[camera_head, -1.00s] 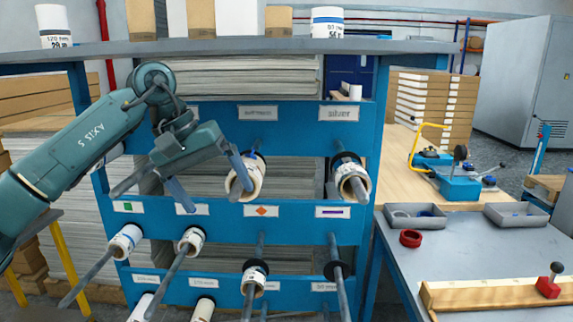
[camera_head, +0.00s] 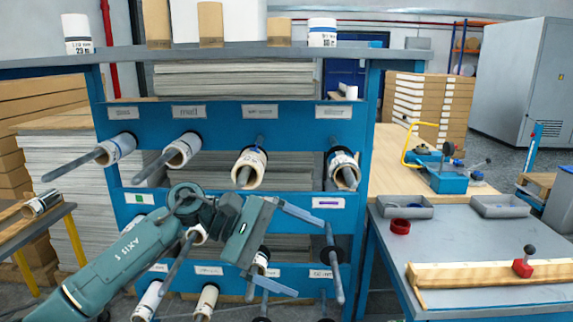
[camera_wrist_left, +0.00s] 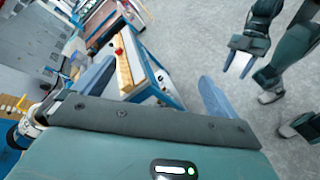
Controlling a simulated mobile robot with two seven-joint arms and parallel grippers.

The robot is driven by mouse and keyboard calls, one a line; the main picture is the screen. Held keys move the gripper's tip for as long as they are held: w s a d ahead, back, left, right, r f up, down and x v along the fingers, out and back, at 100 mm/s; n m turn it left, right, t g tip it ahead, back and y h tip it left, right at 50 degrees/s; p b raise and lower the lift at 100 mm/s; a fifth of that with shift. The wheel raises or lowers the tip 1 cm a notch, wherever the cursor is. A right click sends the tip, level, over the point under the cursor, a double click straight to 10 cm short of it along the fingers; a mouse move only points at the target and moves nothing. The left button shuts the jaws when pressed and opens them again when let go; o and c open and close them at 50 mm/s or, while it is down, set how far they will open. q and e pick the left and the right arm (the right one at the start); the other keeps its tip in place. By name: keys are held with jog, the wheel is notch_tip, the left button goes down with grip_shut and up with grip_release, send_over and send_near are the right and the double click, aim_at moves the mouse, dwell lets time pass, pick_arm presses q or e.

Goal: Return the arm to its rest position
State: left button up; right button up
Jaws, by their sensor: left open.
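In the head view my left arm comes in from the lower left. My left gripper (camera_head: 310,258) is open, its two fingers pointing right in front of the lower rows of the blue rack (camera_head: 370,140), and nothing is between them. White rolls sit on grey rods of the rack, among them an upper left roll (camera_head: 116,148), one beside it (camera_head: 182,150) and two further right (camera_head: 249,168) (camera_head: 343,170). My gripper and wrist hide part of the lower rolls. In the left wrist view the open left fingers (camera_wrist_left: 158,72) are empty.
Rods stick out from the rack close behind my left gripper. A grey table (camera_head: 470,250) at right holds trays, a red ring (camera_head: 400,226) and a wooden bar (camera_head: 490,289). A small table at left carries a roll (camera_head: 42,203). In the wrist view open floor (camera_wrist_left: 190,45) lies between the grippers.

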pick_arm(q)
jog(key=s+a+f+m+t+y+p, duration=0.15)
jog(key=a+f+m+t, duration=0.25)
jog(key=f+m+t, duration=0.55)
jog(key=s+a+f+m+t+y+p, duration=0.15)
jog(key=a+f+m+t+y, duration=0.35)
jog(key=m+t, duration=0.8)
jog(key=s+a+f+n+g+y, duration=0.2)
jog(key=s+a+f+n+g, duration=0.1)
jog(key=s+f+n, duration=0.3)
jog(key=s+a+f+n+g+y, duration=0.1)
jog(key=s+a+f+n+g, duration=0.2)
jog(key=s+f+n+g, duration=0.3)
jog(key=s+f+n, duration=0.1)
jog(key=s+f, duration=0.3)
jog(key=shift+a+f+y, duration=0.25)
jog(key=shift+y, duration=0.1)
